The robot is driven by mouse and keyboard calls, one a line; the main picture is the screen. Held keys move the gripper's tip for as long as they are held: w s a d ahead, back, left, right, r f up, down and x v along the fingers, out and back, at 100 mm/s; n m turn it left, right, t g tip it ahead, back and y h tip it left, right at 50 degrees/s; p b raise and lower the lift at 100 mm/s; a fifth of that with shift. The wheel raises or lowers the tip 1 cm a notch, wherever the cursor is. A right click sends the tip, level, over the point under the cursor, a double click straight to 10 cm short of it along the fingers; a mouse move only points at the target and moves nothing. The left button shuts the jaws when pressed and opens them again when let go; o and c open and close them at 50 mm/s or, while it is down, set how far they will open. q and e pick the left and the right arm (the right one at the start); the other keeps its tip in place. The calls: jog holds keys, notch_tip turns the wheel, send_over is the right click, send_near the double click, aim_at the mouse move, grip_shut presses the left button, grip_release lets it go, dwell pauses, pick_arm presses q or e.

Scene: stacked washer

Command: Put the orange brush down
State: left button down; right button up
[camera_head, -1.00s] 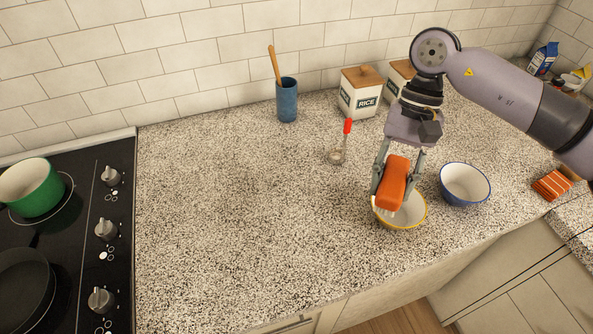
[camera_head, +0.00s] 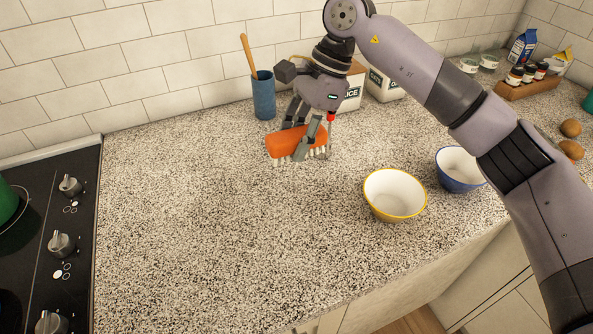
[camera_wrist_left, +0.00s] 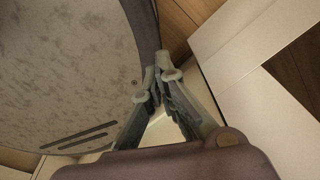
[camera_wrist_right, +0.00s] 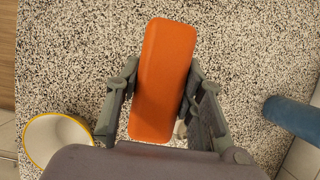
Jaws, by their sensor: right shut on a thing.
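The orange brush (camera_head: 283,142) is held bristles down over the speckled counter, left of the yellow-rimmed bowl. My right gripper (camera_head: 296,141) is shut on it, with a finger on each side. In the right wrist view the brush's smooth orange back (camera_wrist_right: 162,80) lies between the two fingers. I cannot tell whether the bristles touch the counter. My left gripper (camera_wrist_left: 156,76) shows only in the left wrist view, away from the counter top, with its fingertips together and nothing between them.
A red-handled utensil (camera_head: 331,118) stands close right of the brush, partly hidden. A blue cup (camera_head: 263,98) with a wooden handle and a rice canister (camera_head: 354,88) are behind. The yellow-rimmed bowl (camera_head: 394,195) and blue bowl (camera_head: 460,168) are right. The counter's left and front are clear.

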aim_at(290, 188)
jog(key=shift+f+p, duration=0.3)
jog(key=shift+f, duration=4.4)
jog(key=o, duration=1)
jog(key=shift+r, duration=0.1)
